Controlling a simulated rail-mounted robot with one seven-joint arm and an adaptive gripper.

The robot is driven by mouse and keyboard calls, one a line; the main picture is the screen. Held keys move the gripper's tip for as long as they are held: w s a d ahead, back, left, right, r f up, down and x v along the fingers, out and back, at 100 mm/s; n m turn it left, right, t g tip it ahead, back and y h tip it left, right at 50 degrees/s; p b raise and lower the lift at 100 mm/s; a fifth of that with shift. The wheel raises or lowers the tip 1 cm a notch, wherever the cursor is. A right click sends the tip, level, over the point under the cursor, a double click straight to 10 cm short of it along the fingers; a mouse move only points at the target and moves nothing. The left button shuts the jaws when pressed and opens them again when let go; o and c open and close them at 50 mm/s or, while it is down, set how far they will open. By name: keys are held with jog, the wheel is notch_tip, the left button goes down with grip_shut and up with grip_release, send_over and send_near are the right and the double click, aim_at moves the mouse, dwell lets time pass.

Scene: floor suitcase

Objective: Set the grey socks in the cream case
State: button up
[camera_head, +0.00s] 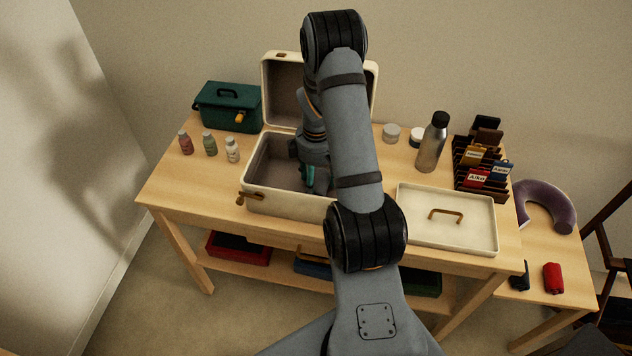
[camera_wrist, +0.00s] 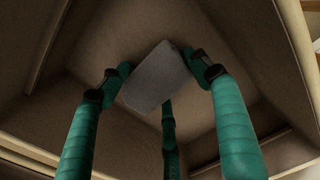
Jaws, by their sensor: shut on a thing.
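The cream case (camera_head: 290,205) stands open on the wooden table, its lid (camera_head: 283,68) raised at the back. My gripper (camera_head: 309,180) reaches down inside the case, and my arm covers much of the case's right part. In the wrist view, the teal fingers of my gripper (camera_wrist: 162,88) are shut on the grey socks (camera_wrist: 158,78), a pale grey bundle. The case's brown lining shows around and beneath them. I cannot tell whether the socks touch the case floor. The socks are hidden in the head view.
A green box (camera_head: 228,105) and several small bottles (camera_head: 209,144) stand left of the case. A cream lid-like panel with a handle (camera_head: 446,222) lies to the right. A steel bottle (camera_head: 431,145) and a dark rack of tags (camera_head: 482,165) stand behind it.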

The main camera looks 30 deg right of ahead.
aim_at(316, 177)
jog(key=shift+f, duration=0.1)
jog(key=shift+f, duration=0.15)
jog(key=o, duration=1)
jog(key=shift+o, duration=0.5)
notch_tip(316, 177, up, 12)
jog(key=shift+r, duration=0.25)
